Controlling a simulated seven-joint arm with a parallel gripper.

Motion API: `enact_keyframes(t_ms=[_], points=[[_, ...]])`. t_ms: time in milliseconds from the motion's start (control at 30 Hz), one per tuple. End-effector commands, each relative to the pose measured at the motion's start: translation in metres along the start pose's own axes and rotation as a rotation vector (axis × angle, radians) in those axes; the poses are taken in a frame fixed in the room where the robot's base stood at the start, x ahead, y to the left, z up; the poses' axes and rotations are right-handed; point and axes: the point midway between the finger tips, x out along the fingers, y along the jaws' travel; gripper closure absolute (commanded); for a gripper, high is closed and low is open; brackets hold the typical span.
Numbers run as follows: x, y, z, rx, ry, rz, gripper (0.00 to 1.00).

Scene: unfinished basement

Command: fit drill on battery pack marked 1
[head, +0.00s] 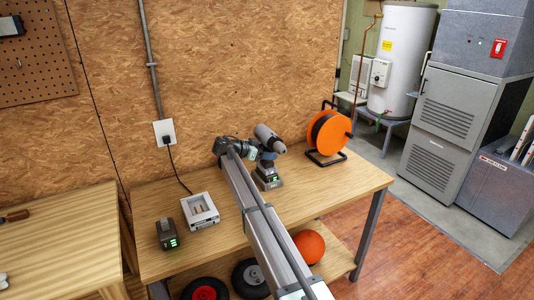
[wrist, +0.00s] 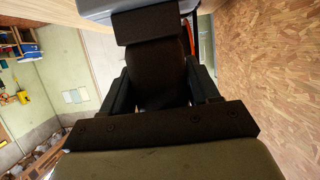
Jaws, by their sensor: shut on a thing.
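The grey drill (head: 268,137) is upright at the back of the workbench, its chuck pointing to the right. My gripper (head: 240,148) is shut on its handle; my arm hides part of the handle. In the wrist view my gripper (wrist: 160,95) has a finger on each side of the dark handle (wrist: 155,60). A dark battery pack with green lights (head: 268,177) is directly under the drill; I cannot tell whether they touch. Another battery pack with green lights (head: 168,235) stands at the bench's front left. I cannot read a number on either pack.
A white charger (head: 200,210) stands beside the left pack, its cord running to a wall outlet (head: 163,131). An orange cable reel (head: 328,132) stands right of the drill. The workbench (head: 352,183) is clear at its right front. A lower shelf holds an orange ball (head: 309,246) and wheels.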

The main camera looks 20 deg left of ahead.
Motion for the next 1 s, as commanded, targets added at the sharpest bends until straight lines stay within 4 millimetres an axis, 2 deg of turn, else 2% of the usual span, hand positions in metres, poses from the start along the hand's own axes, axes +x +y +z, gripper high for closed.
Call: enact_keyframes(t_ms=[33,67,300,367,667,767,1000], points=[[0.003,0.003,0.008,-0.006,-0.013,0.008,1.0],[0.003,0.003,0.008,-0.006,-0.013,0.008,0.37],[0.002,0.002,0.005,-0.004,-0.011,0.004,0.14],[0.002,0.002,0.005,-0.003,-0.01,0.004,0.1],[-0.002,0.001,0.005,-0.003,-0.012,0.003,0.1],[-0.01,0.001,0.004,-0.003,-0.011,0.001,0.1],[-0.052,0.001,0.004,-0.003,-0.01,0.0,0.1]])
